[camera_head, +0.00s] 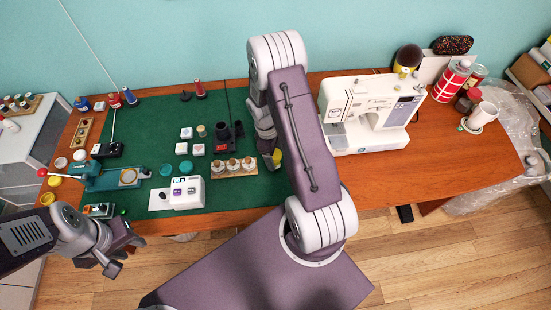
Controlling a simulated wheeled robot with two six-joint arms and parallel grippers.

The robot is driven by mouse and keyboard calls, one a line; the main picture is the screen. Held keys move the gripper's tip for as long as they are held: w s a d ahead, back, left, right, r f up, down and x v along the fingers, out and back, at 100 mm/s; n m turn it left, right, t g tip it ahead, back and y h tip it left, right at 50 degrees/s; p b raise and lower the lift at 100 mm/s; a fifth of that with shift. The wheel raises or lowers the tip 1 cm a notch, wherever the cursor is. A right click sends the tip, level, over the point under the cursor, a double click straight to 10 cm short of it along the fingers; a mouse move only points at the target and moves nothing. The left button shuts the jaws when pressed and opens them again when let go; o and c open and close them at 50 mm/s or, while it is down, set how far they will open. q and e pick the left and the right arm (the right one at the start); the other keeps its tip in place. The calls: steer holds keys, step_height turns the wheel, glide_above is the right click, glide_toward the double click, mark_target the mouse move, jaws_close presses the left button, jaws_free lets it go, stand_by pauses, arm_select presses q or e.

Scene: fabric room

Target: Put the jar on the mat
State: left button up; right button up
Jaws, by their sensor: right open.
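The green mat (235,110) covers the left half of the wooden table, with many small things on it. I cannot tell for sure which thing is the jar. A small yellow item (277,157) shows beside my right gripper, partly hidden by it. A white cylindrical container (482,117) stands at the table's right end. My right gripper (269,150) is open over the mat, partly behind my own arm; I cannot see anything held in it. My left gripper (122,253) is in front of the table's left front edge, with no object visible in it.
A white sewing machine (372,112) stands right of the mat. A wooden rack of spools (234,167), a white device (183,192) and a green press (110,178) crowd the mat. The table (440,165) is clear in front of the sewing machine.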

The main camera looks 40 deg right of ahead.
steer(key=r, duration=0.6)
steer(key=w+a+r, duration=0.1)
steer(key=r, duration=0.2)
steer(key=shift+a, duration=0.1)
steer(key=s+a+r+m+t, duration=0.1)
steer(key=s+a+r+m, duration=0.2)
steer(key=a, duration=0.3)
steer(key=s+a+r+m+t+y, duration=0.1)
steer(key=s+a+r+m, duration=0.2)
steer(key=s+a+m, duration=0.2)
steer(key=shift+s+a+t, duration=0.3)
steer(key=shift+s+a, duration=0.15)
steer(key=shift+s, duration=0.1)
